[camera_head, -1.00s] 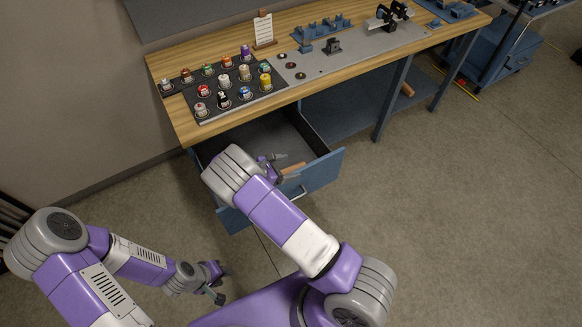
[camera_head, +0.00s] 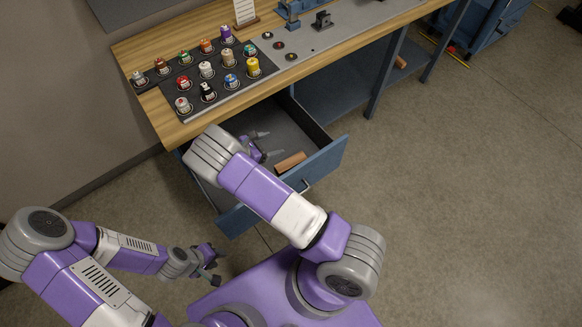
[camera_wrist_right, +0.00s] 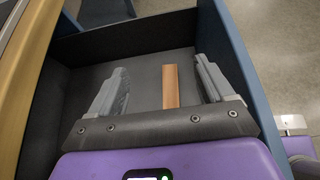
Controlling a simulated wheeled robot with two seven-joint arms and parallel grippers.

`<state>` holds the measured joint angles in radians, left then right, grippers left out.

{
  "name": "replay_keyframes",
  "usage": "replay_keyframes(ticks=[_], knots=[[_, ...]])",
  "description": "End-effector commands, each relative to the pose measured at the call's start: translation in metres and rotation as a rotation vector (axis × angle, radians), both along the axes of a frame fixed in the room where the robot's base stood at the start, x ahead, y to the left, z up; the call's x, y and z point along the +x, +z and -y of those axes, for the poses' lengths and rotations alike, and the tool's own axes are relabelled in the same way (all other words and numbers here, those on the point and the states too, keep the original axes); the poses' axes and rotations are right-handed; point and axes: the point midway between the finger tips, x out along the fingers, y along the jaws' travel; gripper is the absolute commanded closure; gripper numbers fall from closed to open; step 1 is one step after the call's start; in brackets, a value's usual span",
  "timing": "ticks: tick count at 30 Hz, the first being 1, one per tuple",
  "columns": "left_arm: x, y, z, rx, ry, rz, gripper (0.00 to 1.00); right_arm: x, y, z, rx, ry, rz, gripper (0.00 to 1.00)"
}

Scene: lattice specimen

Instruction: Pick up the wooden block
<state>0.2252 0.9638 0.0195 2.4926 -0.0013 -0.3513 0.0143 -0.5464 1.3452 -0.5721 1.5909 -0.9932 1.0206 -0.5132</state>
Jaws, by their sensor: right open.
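The wooden block (camera_head: 290,162) is an orange-brown bar lying on the floor of the open drawer (camera_head: 325,165), near its front panel. My right gripper (camera_head: 266,145) is inside the drawer area, to the left of the block in the head view, open and empty. In the right wrist view, the block (camera_wrist_right: 171,86) shows between the two spread grey fingers of my right gripper (camera_wrist_right: 160,68), closer to the right finger. Its near end is hidden by the gripper body, and I cannot tell the height gap. My left gripper (camera_head: 216,267) hangs low outside the drawer, fingers apart and empty.
The drawer walls surround my right gripper, with the wooden tabletop (camera_head: 165,120) above its back. Several small bottles stand on a dark mat (camera_head: 222,93) on top. An orange-brown piece (camera_head: 400,62) lies on the lower shelf. The floor to the right is clear.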

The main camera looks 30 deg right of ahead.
Motion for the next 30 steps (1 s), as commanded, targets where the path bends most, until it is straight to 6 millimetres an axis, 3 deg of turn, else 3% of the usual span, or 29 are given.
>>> replay_keyframes(ticks=[1, 5, 15, 21, 30], knots=[[0.001, -0.016, 0.000, 0.000, 0.001, 0.002, 0.63, 0.000, -0.016, 0.000, 0.000, 0.000, 0.000, 0.19], [0.001, -0.044, 0.000, 0.000, 0.001, 0.002, 0.63, 0.000, -0.044, 0.000, 0.000, 0.000, 0.000, 0.19], [0.001, -0.141, 0.000, 0.000, 0.000, 0.001, 0.63, 0.001, -0.141, 0.000, 0.000, 0.000, 0.000, 0.19], [0.002, -0.167, 0.000, 0.000, 0.001, 0.002, 0.63, 0.001, -0.167, 0.000, 0.000, 0.000, 0.000, 0.19], [0.002, -0.176, 0.000, 0.000, 0.000, 0.002, 0.63, 0.002, -0.181, 0.019, -0.001, -0.002, 0.000, 0.19]])
